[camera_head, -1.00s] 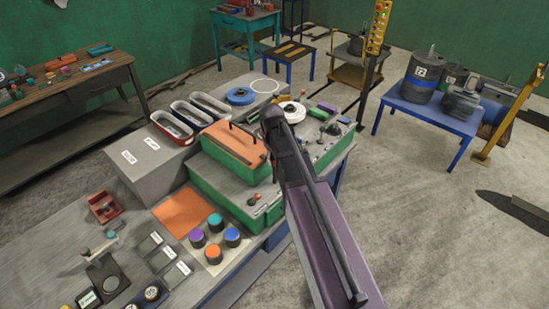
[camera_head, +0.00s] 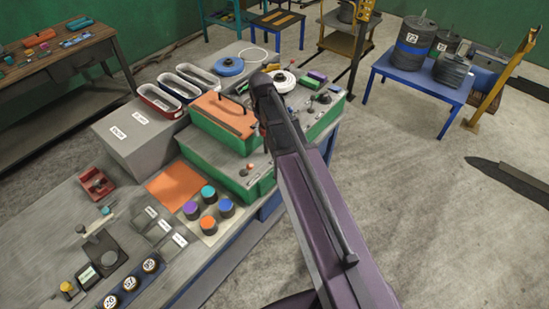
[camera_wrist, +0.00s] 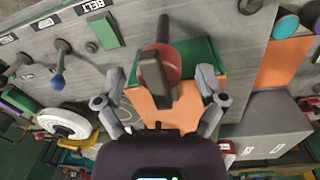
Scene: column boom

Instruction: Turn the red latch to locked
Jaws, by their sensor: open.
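The red latch (camera_wrist: 172,62) shows in the wrist view as a red round piece with a dark grey lever across it, in front of the green and orange box. My gripper (camera_wrist: 162,78) is open, with one finger on each side of the latch's lever; I cannot tell whether either finger touches it. In the head view, my dark arm covers the gripper and nearly all of the latch beside the green box (camera_head: 207,140) with the orange top.
A grey bench (camera_head: 75,215) holds several coloured knobs, a grey block (camera_head: 140,140) and oval trays (camera_head: 160,102). A white spool (camera_head: 283,80) stands behind my arm. A blue table (camera_head: 420,85) with drums is at the right. The floor at lower right is clear.

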